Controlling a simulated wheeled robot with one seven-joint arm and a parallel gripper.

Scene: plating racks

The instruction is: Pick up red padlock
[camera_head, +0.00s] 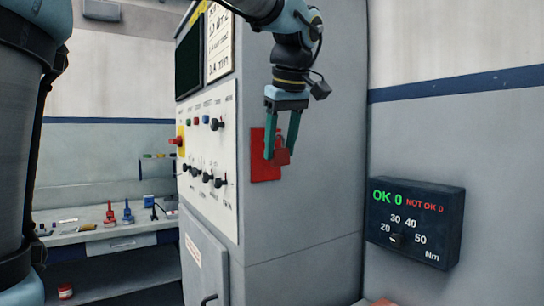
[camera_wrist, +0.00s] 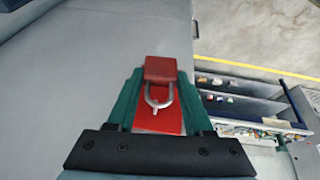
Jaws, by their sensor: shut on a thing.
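The red padlock (camera_head: 282,157) is between the fingers of my gripper (camera_head: 280,155), in front of a red plate (camera_head: 259,171) on the side of the grey cabinet. In the wrist view the padlock's red body (camera_wrist: 161,70) sits at the fingertips, with its silver shackle (camera_wrist: 148,103) pointing back toward the palm. My gripper's teal fingers (camera_wrist: 160,76) are on either side of the padlock, shut on it. The red plate (camera_wrist: 171,125) shows behind the shackle. I cannot tell whether the padlock touches the plate.
The cabinet's front panel (camera_head: 206,150) carries several knobs and buttons, left of my gripper. A dark torque display (camera_head: 415,220) is on the wall at the right. A workbench (camera_head: 105,238) with small items stands at the left. An open drawer unit (camera_wrist: 245,105) shows in the wrist view.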

